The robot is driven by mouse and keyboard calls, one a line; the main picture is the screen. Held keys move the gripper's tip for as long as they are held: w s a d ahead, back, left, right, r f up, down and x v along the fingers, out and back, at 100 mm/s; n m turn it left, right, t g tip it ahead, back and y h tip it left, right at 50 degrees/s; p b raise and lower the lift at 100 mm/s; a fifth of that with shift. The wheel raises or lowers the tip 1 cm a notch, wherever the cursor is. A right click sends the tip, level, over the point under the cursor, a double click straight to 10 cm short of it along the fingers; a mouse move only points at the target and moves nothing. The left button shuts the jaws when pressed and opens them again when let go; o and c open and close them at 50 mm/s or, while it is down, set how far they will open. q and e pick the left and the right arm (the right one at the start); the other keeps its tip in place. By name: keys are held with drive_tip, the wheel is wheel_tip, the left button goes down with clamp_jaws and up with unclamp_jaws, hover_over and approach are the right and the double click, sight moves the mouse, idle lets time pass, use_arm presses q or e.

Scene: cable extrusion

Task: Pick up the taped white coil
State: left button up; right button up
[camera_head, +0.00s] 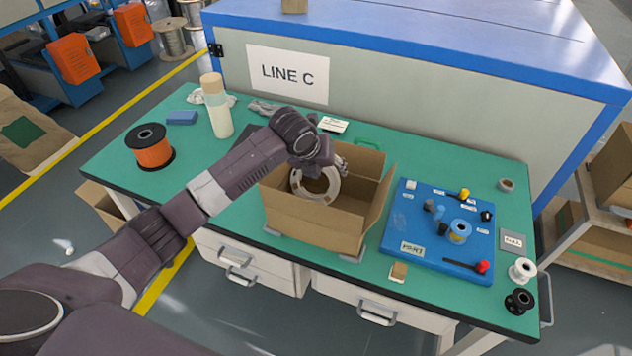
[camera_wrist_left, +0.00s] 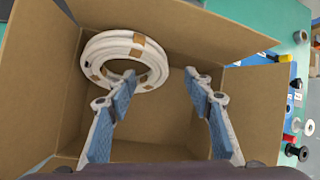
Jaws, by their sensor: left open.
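The taped white coil (camera_head: 303,184) is inside an open cardboard box (camera_head: 310,225) on the green table. In the left wrist view the coil (camera_wrist_left: 97,58) lies near a corner of the box (camera_wrist_left: 265,105), with tan tape pieces around its ring. My left gripper (camera_wrist_left: 165,85) is open and empty, its blue-padded fingers pointing into the box. The fingertips appear beside the coil, not around it; whether they touch it I cannot tell. In the head view the left gripper (camera_head: 325,165) is over the box and partly hides the coil. My right gripper is not in view.
A blue board (camera_head: 435,240) with small parts stands right of the box. An orange spool (camera_head: 150,148) and a bottle (camera_head: 216,108) stand at the left. White and black spools (camera_head: 521,270) sit at the right edge. Box flaps stand up around the opening.

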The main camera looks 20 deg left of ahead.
sight(332, 176)
use_arm(q)
drive_tip(key=shift+a+p+x, duration=0.2)
drive_tip(key=shift+p+x, duration=0.45)
drive_tip(key=shift+x, duration=2.1)
drive_tip(key=shift+w, duration=0.1)
drive_tip(key=shift+c, duration=0.4)
